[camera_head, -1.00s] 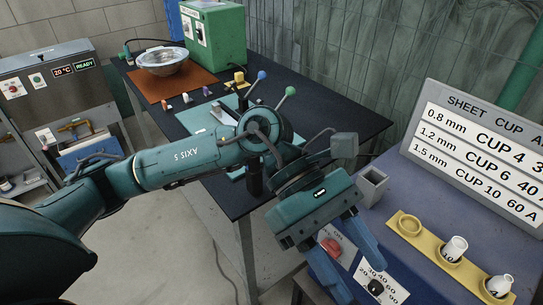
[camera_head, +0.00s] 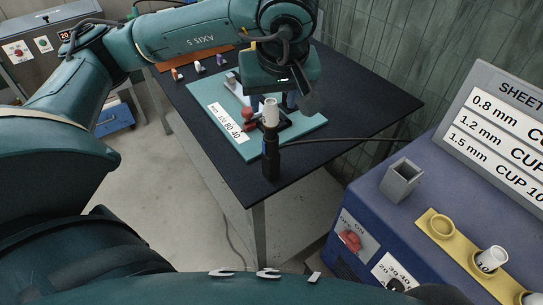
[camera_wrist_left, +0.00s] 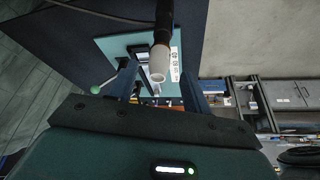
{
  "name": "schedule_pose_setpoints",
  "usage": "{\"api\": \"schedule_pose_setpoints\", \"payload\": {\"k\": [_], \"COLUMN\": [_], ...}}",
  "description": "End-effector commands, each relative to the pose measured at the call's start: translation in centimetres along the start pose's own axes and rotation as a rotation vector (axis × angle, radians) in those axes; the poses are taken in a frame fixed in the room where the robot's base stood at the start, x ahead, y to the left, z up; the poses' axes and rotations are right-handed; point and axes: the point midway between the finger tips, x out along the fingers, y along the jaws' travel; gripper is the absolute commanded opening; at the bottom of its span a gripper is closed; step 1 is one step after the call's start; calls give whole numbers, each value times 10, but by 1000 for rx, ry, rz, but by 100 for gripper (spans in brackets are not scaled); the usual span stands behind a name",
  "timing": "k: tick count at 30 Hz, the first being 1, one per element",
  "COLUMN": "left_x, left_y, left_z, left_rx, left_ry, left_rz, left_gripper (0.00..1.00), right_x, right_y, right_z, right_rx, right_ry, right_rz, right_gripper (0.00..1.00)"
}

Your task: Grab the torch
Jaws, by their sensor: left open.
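The torch (camera_head: 271,150) has a black handle and a pale cup at its upper end. It stands upright at the near edge of the dark table, with a cable running off to the right. My left gripper (camera_head: 290,101) is over the teal board, beyond the torch's cup in the head view, and its fingers are partly hidden. In the left wrist view the torch (camera_wrist_left: 162,32) points its pale cup towards the camera, in line with the gap between the open fingers (camera_wrist_left: 160,82). I cannot tell the distance between them. My right gripper is not in view.
A teal board (camera_head: 235,128) with a label and parts lies on the dark table (camera_head: 345,105). To the right, a blue unit (camera_head: 365,205) carries a grey square holder (camera_head: 402,181), a yellow cup rack (camera_head: 456,262) and a sign (camera_head: 505,115). A red knob (camera_head: 349,241) is on its front.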

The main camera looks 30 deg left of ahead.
Motion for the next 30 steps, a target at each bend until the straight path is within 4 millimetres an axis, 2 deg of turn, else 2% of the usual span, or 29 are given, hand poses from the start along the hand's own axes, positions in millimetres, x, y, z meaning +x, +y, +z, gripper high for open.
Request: {"api": "schedule_pose_setpoints", "payload": {"k": [1, 3, 10, 15, 19, 27, 30], "left_x": [10, 16, 28, 52, 68, 74, 73], "left_y": [0, 0, 0, -2, -1, 0, 0], "left_z": [2, 1, 0, 1, 1, 1, 1], "left_rx": [-1, 0, -1, -1, -1, -1, -1], "left_ry": [-5, -4, -2, -4, -3, -1, -1], "left_rz": [-2, -1, -1, -5, -1, 1, 2], "left_gripper": [49, 49, 49, 49, 49, 49, 42], "right_x": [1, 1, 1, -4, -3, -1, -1], "right_y": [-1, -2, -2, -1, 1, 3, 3], "right_z": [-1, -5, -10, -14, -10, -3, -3], "right_rx": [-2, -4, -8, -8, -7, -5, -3], "right_ry": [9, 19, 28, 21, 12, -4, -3], "right_rz": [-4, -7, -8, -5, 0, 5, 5], "right_gripper": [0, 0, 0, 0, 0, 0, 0]}}
